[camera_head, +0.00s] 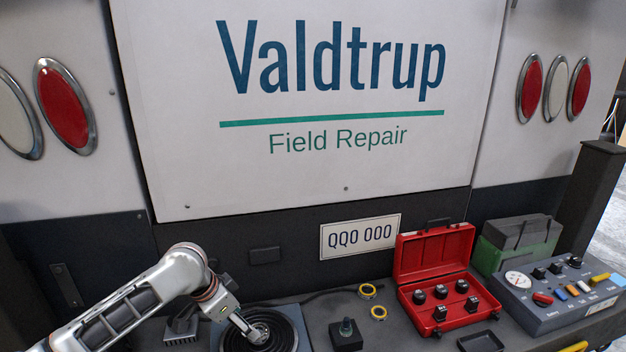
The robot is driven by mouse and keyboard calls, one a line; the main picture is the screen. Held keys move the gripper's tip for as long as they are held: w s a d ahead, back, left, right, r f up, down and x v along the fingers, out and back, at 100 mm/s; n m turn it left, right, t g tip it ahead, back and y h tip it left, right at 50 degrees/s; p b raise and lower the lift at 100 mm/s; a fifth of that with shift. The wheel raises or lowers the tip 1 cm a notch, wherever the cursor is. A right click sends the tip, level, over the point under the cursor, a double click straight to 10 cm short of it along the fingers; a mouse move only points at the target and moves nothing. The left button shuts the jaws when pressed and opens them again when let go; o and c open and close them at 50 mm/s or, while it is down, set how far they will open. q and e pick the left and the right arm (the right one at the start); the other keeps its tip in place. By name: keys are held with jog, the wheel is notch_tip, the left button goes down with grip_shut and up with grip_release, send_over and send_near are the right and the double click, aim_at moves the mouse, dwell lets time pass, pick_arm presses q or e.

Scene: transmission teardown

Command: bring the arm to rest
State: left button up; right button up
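My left arm comes in from the lower left. Its gripper (255,335) points down over a round black ringed part (288,332) on the bench. The fingers are small and close to the part's centre. I cannot tell whether they touch it, or whether they are open or shut on something. My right arm and gripper are not in view.
An open red case (402,262) holds several black knobbed pieces. A control box (560,298) and a green case (488,260) stand at right. The truck's rear wall (330,180) closes off the back.

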pick_arm(q)
jog(key=s+d+f+t, duration=0.3)
jog(key=s+f, duration=0.2)
jog(key=s, duration=0.7)
jog(key=s+a+r+n+y, duration=0.25)
jog(key=s+a+y, duration=0.55)
jog(key=s+a, duration=0.95)
jog(key=w+d+f+n+t+h, duration=0.1)
jog(key=d+f+t+h, duration=0.1)
jog(key=d+f, duration=0.4)
jog(key=w+d+f+n+t+h, duration=0.1)
jog(key=d+f+h, duration=0.4)
jog(key=f, duration=0.5)
jog(key=shift+w+d+f+n+t, duration=0.3)
jog(key=shift+d+n+t, duration=0.1)
jog(key=shift+d, duration=0.65)
